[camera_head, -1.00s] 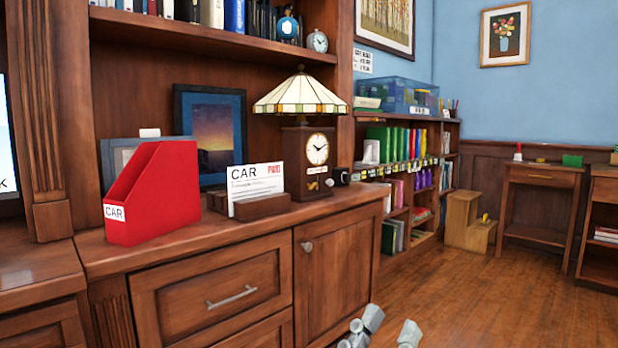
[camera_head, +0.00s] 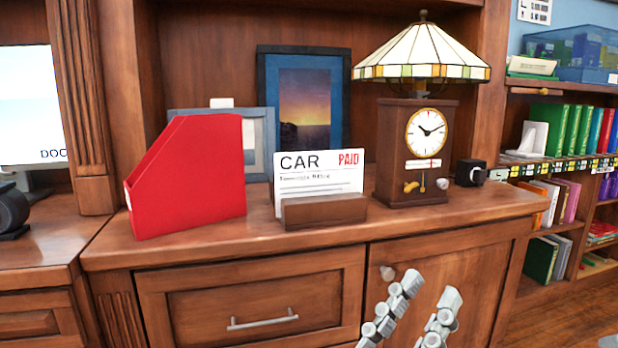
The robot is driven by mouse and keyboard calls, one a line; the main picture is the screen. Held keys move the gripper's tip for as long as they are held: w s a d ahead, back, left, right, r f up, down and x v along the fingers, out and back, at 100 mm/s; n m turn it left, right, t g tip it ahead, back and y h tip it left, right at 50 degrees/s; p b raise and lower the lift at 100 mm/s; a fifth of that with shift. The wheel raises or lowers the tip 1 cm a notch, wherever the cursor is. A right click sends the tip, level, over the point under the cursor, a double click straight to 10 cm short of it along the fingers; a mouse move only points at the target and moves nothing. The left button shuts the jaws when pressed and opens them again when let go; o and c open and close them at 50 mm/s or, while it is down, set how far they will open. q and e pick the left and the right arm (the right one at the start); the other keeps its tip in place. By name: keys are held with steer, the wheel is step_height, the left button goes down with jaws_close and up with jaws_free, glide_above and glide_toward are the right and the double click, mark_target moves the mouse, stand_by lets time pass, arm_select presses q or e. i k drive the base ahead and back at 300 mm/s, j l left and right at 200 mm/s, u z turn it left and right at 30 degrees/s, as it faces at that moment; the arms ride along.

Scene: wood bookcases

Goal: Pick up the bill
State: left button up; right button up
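The bill (camera_head: 318,179) is a white card reading "CAR" with a red "PAID" mark. It stands upright in a brown wooden holder (camera_head: 324,212) on the cabinet top, its lower part hidden by the holder's front. My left gripper (camera_head: 428,285) shows at the bottom of the head view, below and to the right of the bill, in front of the cabinet door. Its two grey fingers are spread apart with nothing between them. Of my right gripper, only a small grey piece may show at the bottom right edge.
A red file holder (camera_head: 190,180) stands left of the bill. A clock lamp (camera_head: 418,150) stands to its right, with a small black object (camera_head: 471,172) beyond. Framed pictures (camera_head: 303,100) lean behind. The cabinet top's front strip (camera_head: 230,240) is clear.

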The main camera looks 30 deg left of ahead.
mark_target(323, 172)
steer(key=i+l+u, duration=0.7)
steer(key=l, duration=0.25)
steer(key=i, duration=0.1)
